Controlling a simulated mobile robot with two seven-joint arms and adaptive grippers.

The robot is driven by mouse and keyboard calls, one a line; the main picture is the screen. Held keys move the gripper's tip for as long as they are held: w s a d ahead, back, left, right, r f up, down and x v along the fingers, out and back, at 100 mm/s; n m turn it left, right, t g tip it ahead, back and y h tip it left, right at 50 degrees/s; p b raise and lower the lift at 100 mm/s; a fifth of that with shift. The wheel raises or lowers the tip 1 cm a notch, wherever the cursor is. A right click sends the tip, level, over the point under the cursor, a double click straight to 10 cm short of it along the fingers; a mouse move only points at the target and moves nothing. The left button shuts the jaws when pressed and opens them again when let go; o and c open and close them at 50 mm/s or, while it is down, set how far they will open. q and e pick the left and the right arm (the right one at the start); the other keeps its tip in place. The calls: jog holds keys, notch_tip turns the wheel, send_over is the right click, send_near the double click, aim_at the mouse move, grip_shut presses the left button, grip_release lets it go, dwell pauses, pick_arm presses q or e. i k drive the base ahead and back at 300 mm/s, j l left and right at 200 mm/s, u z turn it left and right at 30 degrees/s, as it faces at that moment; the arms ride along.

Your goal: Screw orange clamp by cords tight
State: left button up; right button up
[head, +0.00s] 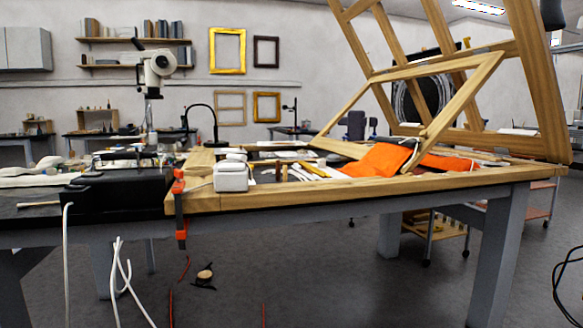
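The orange clamp (180,208) sits at the left front corner of the wooden-topped table (380,190). It has an orange upper part above the table top and a dark bar running down the table's edge. A smaller orange part shows at its lower end, below the edge. How tight it is cannot be told from here. White cords (122,275) hang down to the left of the clamp, and another white cord (67,250) hangs further left. Neither of my grippers is in view.
A black case (117,190) stands just left of the clamp. A white box-like object (231,176) sits on the table just right of it. A wooden frame easel (440,100) and orange cloth (377,160) occupy the right. Red cords (170,305) and a small dark item (204,276) show below.

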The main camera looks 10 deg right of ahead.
aim_at(177, 173)
jog(key=i+j+z, duration=0.15)
jog(key=i, duration=0.45)
jog(key=i+j+z, duration=0.15)
jog(key=i, duration=0.4)
